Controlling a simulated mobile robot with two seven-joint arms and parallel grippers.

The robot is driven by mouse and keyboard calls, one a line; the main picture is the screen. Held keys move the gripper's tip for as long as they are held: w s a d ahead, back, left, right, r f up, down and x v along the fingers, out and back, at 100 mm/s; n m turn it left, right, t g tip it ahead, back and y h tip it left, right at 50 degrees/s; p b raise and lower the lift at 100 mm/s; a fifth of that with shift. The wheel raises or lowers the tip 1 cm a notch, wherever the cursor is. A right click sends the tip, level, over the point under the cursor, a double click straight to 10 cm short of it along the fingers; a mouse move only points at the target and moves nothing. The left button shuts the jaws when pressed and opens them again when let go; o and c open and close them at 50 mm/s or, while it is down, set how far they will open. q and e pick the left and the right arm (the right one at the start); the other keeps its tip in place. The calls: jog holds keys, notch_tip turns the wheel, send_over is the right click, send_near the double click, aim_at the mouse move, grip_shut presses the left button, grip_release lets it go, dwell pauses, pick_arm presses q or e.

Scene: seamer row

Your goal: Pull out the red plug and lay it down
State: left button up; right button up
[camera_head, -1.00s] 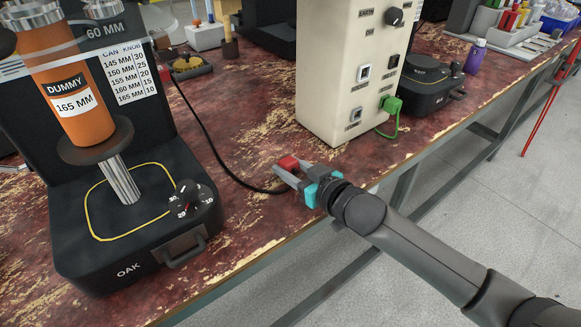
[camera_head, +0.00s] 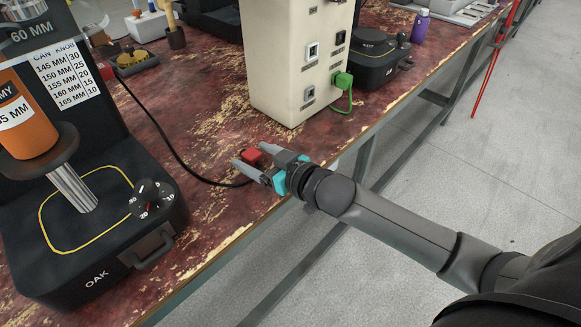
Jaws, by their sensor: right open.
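The red plug (camera_head: 252,155) is low over or on the worn red bench top, near its front edge; I cannot tell if it touches. It is out of the beige panel box (camera_head: 285,75). A black cable (camera_head: 168,143) runs from the oak machine's side toward the plug, its end hidden by my gripper. My right gripper (camera_head: 253,161) is open, its two grey fingertips on either side of the plug. I cannot tell whether either finger touches it. My left gripper is not in view.
A green plug (camera_head: 342,80) with a green cable sits in the box's side. The black OAK machine (camera_head: 105,240) stands at left. A black device (camera_head: 368,55) and purple bottle (camera_head: 420,25) are behind the box. Bare bench top (camera_head: 190,100) lies between machine and box.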

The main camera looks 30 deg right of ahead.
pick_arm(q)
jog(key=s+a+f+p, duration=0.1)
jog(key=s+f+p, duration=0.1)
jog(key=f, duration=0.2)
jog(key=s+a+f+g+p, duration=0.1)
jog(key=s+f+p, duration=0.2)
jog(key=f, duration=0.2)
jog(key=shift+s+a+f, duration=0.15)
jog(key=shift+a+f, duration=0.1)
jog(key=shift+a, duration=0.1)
pick_arm(e)
jog(key=v, duration=1.3)
jog(key=shift+s+r, duration=0.1)
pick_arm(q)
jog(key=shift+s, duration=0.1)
